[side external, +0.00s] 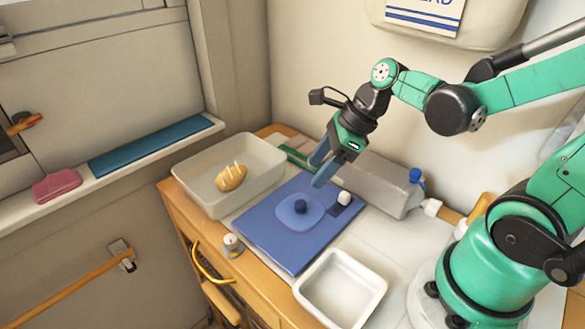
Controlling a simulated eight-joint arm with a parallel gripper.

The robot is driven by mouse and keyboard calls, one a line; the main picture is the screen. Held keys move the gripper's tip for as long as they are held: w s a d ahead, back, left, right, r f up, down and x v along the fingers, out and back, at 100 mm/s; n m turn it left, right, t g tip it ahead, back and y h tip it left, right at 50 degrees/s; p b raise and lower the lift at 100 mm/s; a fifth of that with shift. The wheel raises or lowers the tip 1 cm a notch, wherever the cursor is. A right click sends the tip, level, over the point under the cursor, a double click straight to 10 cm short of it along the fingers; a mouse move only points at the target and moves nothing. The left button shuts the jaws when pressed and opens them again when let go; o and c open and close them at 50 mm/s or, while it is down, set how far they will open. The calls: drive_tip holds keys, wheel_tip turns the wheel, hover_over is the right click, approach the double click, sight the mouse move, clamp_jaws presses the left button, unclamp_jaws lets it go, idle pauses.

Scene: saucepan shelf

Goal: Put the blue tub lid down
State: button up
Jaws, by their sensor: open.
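The blue tub lid (290,219), with a dark round knob (300,206) on top, lies on a flat blue mat (268,239). My gripper (316,172) is open, above and a little to the right of the lid, with its fingers pointing down and left. Nothing is between its fingers, and it appears apart from the lid.
A large pale bin (197,196) holding a bread-like item (231,177) stands left of the mat. An empty white tray (318,301) is in front. A small white object (344,198) is on the mat's right side. A grey box (372,187) stands behind.

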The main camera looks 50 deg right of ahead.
drive_tip(key=r+n+t+h, duration=0.1)
drive_tip(key=n, duration=0.8)
drive_tip(key=r+n+t+h, duration=0.1)
drive_tip(key=n, duration=0.8)
drive_tip(key=s+r+n+t+h, duration=0.1)
drive_tip(key=r+n+h, duration=0.1)
drive_tip(key=n, duration=0.7)
drive_tip(key=shift+a, duration=0.25)
